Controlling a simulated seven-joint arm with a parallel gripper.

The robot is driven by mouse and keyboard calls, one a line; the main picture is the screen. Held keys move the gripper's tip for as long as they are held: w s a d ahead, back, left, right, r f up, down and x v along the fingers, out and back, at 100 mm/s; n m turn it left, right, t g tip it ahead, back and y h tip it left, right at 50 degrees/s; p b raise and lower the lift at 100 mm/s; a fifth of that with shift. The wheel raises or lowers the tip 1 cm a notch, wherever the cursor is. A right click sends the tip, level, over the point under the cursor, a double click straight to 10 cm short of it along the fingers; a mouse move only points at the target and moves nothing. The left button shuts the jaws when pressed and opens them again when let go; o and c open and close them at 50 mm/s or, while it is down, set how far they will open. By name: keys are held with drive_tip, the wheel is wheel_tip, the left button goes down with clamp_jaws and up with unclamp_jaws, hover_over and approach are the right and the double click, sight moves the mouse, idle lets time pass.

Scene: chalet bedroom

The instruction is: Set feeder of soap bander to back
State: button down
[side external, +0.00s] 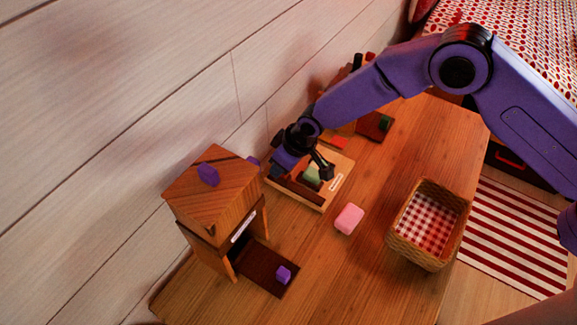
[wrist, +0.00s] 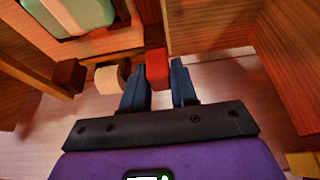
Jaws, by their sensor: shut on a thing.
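The device that I take for the soap bander (side external: 336,183) is a light wooden frame with a white label, on the table near the wall. A pale green soap (side external: 312,174) lies in it; the wrist view also shows the soap (wrist: 75,14) at top left. My gripper (wrist: 158,72) reaches down at the device's wall side and is shut on a red block-like handle (wrist: 157,66), one finger on each side. A pale roller-like piece (wrist: 110,78) is just left of the fingers. In the side view, my arm partly hides the device and the grip.
A wooden dispenser-like stand (side external: 215,200) with purple knobs is at left, with a purple block (side external: 283,274) on its dark ramp. A pink soap (side external: 349,218) lies on open table. A wicker basket (side external: 452,239) stands at right. Another wooden device (side external: 372,127) is behind.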

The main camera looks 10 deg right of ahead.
drive_tip(key=shift+w+a, duration=0.85)
drive_tip(key=shift+w, duration=0.05)
drive_tip(key=c, duration=1)
unclamp_jaws()
drive_tip(key=shift+a, duration=0.1)
drive_tip(key=shift+o, duration=0.2)
drive_tip(key=v, duration=1.7)
drive_tip(key=shift+r, duration=0.15)
drive_tip(key=shift+s, duration=0.1)
